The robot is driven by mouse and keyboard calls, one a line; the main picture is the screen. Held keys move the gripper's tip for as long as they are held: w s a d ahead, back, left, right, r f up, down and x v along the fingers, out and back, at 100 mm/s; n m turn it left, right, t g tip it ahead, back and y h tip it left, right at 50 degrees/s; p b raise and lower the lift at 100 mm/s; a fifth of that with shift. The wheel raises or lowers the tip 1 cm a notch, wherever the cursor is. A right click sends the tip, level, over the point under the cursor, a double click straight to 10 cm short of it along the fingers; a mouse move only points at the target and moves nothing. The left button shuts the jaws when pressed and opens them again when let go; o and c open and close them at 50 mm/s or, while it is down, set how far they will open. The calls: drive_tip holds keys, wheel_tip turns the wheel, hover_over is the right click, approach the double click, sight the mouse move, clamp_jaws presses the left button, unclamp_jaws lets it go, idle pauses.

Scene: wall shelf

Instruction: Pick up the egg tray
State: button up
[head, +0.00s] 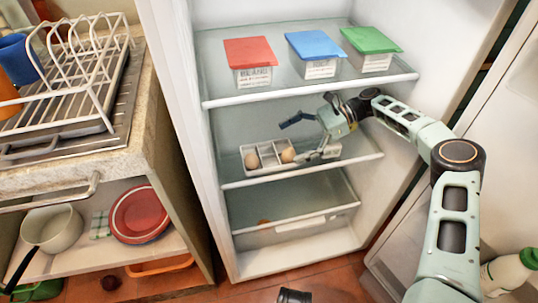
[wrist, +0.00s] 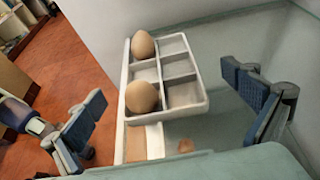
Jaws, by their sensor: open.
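The egg tray (head: 267,165) is a white tray with square compartments on the middle glass shelf of the open fridge. In the wrist view the egg tray (wrist: 205,108) holds two brown eggs, one (wrist: 143,45) at the far left and one (wrist: 141,97) at the near left; the other compartments I see are empty. My gripper (head: 303,137) is inside the fridge at the tray's right part, hiding some of it. In the wrist view my gripper (wrist: 168,112) is open, its fingers apart to the left and right of the tray, touching neither side that I can see.
The upper shelf (head: 310,90) carries containers with red (head: 249,51), blue (head: 314,44) and green (head: 370,40) lids above my arm. A lower glass shelf (head: 290,200) lies below. A counter with a dish rack (head: 75,75) stands left of the fridge.

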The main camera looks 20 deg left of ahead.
sight(267, 154)
drive_tip(key=b+x, duration=0.2)
drive_tip(key=x, duration=0.5)
drive_tip(key=shift+s+f, duration=0.1)
drive_tip(key=shift+f, duration=0.15)
drive_tip(key=c, duration=1.3)
drive_tip(key=shift+o, duration=0.2)
drive_tip(key=shift+r, duration=0.15)
